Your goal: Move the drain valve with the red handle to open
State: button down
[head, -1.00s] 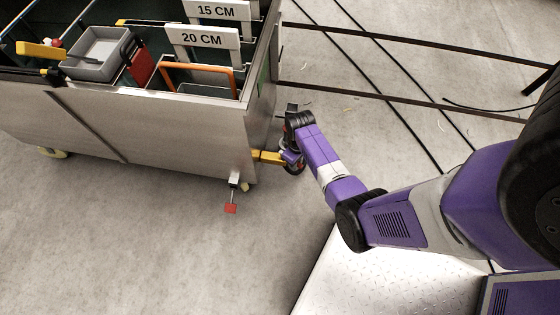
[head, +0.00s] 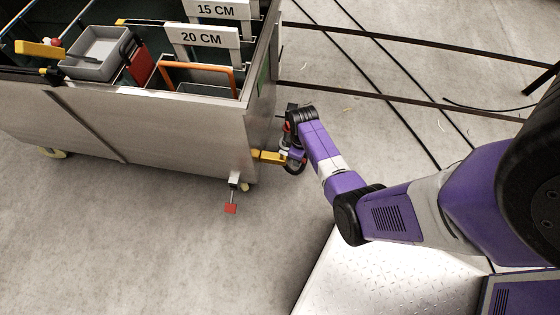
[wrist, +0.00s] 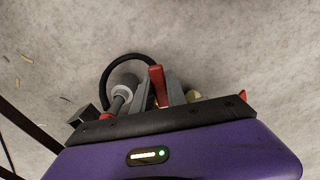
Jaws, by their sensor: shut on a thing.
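The red handle (wrist: 157,86) stands up in the middle of the wrist view, against grey finger parts of my gripper (wrist: 165,98). My gripper appears shut on this handle; the exact contact is partly hidden by my dark wrist edge. A grey pipe-like part (wrist: 122,94) and a black hose loop lie beside it. In the head view my gripper (head: 294,157) is low at the tank's right corner, by a yellow bar (head: 268,156). The valve body is mostly hidden there by my arm. How far the handle is turned cannot be told.
The metal tank (head: 170,130) holds a grey tray (head: 95,52), an orange frame (head: 198,67) and signs reading 15 CM and 20 CM. Dark rails cross behind my arm; the front floor is clear.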

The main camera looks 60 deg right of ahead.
jog(key=shift+d+n, duration=0.25)
jog(key=shift+n, duration=0.15)
jog(key=shift+w+d+n, duration=0.15)
jog(key=shift+d+n, duration=0.3)
jog(key=shift+n, duration=0.25)
jog(key=c, duration=1.3)
grip_release()
jog(key=shift+a, duration=0.1)
jog(key=shift+o, duration=0.2)
notch_tip(320, 180, up, 8)
jog(key=p, duration=0.2)
jog(key=shift+p, duration=0.4)
jog(key=shift+f, duration=0.1)
